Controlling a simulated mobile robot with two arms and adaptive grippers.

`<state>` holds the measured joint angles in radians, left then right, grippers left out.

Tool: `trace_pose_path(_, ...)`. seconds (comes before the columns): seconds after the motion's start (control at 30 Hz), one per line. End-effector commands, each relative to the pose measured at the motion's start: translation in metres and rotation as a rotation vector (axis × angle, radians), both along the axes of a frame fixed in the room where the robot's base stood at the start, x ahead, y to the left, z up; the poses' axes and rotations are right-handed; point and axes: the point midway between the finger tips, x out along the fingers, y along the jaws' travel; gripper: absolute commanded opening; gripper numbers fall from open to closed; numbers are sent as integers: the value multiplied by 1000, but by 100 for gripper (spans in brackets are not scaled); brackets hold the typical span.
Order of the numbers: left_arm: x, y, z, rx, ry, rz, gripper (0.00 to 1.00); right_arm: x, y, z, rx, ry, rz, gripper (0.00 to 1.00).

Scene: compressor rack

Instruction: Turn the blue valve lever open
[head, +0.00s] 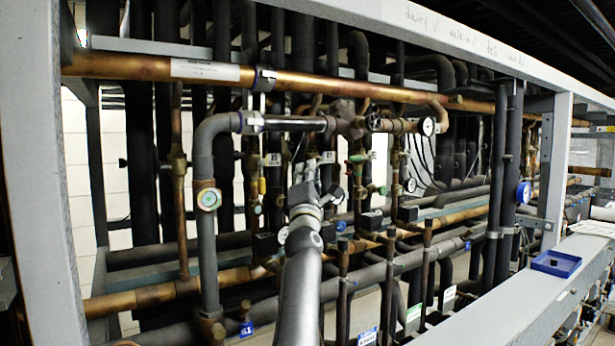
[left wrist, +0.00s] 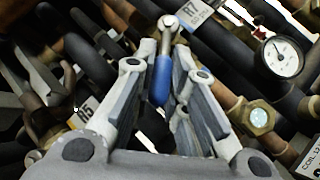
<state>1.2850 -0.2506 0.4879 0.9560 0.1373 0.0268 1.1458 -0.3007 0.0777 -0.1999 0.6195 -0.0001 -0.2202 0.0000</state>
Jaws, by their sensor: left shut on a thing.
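The blue valve lever (left wrist: 161,82) shows in the left wrist view, with a blue grip and a bright metal end at its top. My left gripper (left wrist: 166,58) is shut on the lever's blue grip, with one finger on each side. In the head view my left gripper (head: 314,180) reaches in among the pipes at the middle of the rack. I cannot make out the lever there; the gripper and pipes are in the way. My right gripper is not in view.
Copper pipe (head: 330,84) and black insulated pipes crowd the rack around my left arm. A white-faced gauge (left wrist: 283,56) and a brass fitting (left wrist: 256,116) sit right of the gripper. A blue tray (head: 556,263) lies on the grey front beam (head: 500,317).

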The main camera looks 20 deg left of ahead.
Motion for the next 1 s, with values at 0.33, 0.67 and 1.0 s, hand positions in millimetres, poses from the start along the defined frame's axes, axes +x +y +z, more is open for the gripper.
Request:
trace_pose_path(0.33, 1, 0, -3, 0, 6, -1, 28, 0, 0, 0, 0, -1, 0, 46)
trace_pose_path(0.67, 0, 0, -1, 1, 3, -1, 36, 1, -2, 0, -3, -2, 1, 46)
trace_pose_path(1.0, -3, 2, 11, 70, 89, 1, 36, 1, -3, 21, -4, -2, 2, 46)
